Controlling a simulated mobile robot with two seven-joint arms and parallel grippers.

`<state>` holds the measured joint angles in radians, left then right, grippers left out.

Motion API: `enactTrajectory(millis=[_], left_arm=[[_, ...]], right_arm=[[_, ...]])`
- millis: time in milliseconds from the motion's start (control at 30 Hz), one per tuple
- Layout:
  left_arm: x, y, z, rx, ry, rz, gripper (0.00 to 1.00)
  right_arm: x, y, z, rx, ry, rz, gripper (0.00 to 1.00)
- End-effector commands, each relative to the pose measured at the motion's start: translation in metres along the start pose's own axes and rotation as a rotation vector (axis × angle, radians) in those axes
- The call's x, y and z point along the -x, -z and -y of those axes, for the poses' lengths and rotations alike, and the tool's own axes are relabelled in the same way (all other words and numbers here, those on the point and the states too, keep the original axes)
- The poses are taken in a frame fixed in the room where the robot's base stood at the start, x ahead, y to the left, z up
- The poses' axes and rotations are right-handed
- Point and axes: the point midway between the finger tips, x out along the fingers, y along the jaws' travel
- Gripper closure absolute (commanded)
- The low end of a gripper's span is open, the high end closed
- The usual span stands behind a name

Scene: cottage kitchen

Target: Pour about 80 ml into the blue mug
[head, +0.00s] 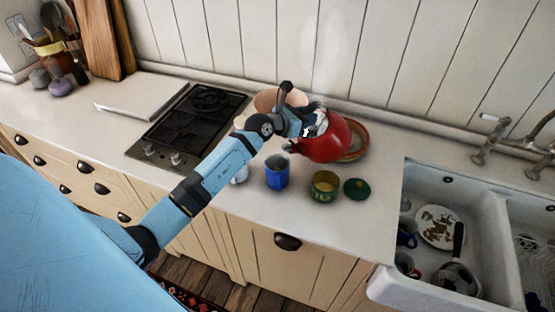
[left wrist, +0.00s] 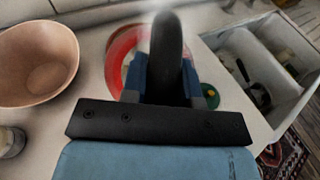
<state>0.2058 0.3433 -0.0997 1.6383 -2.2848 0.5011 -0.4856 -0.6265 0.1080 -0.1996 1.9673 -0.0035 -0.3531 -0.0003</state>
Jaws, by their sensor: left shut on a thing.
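My left gripper (head: 308,122) is shut on the dark handle (left wrist: 167,55) of a red kettle (head: 332,141). The kettle appears tilted, over or near the counter; I cannot tell its exact height. Its red body also shows in the left wrist view (left wrist: 122,46), behind the handle and fingers. The blue mug (head: 277,175) stands upright on the counter, in front of the kettle and a little to its left in the head view. My right gripper is not in view.
A pale cup (head: 240,175) is partly hidden by my arm. A bowl (left wrist: 38,62) stands behind. The hob (head: 188,122) is left; the sink (head: 414,184) holds dishes, right.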

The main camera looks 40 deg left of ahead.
Motion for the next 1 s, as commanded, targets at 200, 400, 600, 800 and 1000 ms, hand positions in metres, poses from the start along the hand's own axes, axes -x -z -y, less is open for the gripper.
enactTrajectory(millis=[200, 400, 600, 800, 1000], left_arm=[[-0.014, -0.004, -0.001, -0.001, -0.002, -0.052, 1.00], [-0.034, -0.022, -0.001, -0.003, -0.002, -0.161, 1.00], [-0.057, -0.035, -0.002, -0.004, -0.003, -0.296, 1.00], [-0.079, -0.042, -0.003, -0.003, -0.003, -0.425, 1.00], [-0.094, -0.046, -0.003, -0.002, -0.002, -0.518, 1.00]], right_arm=[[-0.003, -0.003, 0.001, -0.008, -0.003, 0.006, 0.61], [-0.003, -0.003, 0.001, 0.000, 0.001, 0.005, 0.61], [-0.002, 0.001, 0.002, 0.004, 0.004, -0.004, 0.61], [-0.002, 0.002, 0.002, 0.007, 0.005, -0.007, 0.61], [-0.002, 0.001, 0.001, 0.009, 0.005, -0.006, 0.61]])
